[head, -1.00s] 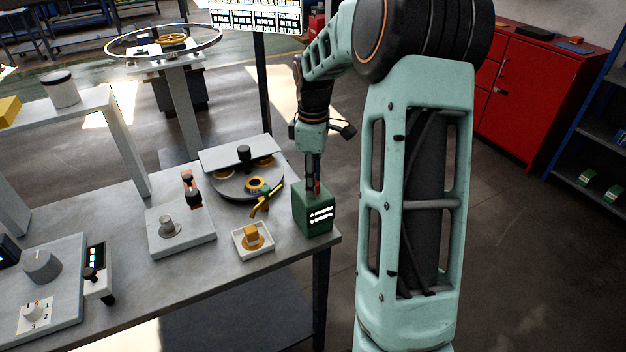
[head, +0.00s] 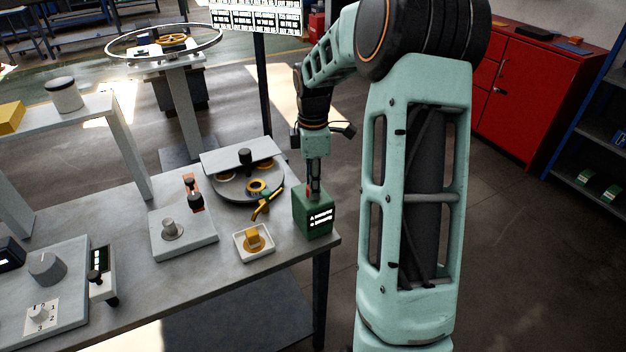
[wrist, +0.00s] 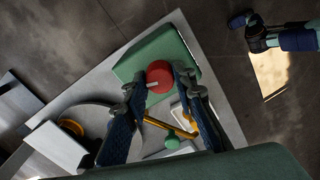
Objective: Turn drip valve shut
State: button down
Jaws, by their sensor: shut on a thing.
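A green box (head: 314,224) with white lettering stands at the table's right corner. In the wrist view a round red knob (wrist: 160,72) with a short white pointer sits on top of the green box (wrist: 150,52); I take it for the drip valve. My gripper (head: 314,194) points down onto the box top. In the wrist view my gripper (wrist: 161,82) is shut on the red knob, one finger on each side. A yellow spout (head: 266,209) lies left of the box. In the head view my fingers mostly hide the knob.
A white tray (head: 239,247) with a yellow block stands in front-left of the box. A round turntable (head: 230,190) with a black knob on its top plate lies behind left. Grey control panels (head: 190,241) fill the table's left. Table edges run close to the box.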

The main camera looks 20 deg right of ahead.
jog(key=shift+n+p, duration=0.9)
jog(key=shift+n, duration=0.9)
jog(key=c, duration=1.6)
grip_release()
notch_tip(320, 180, up, 12)
jog(key=shift+r, duration=0.1)
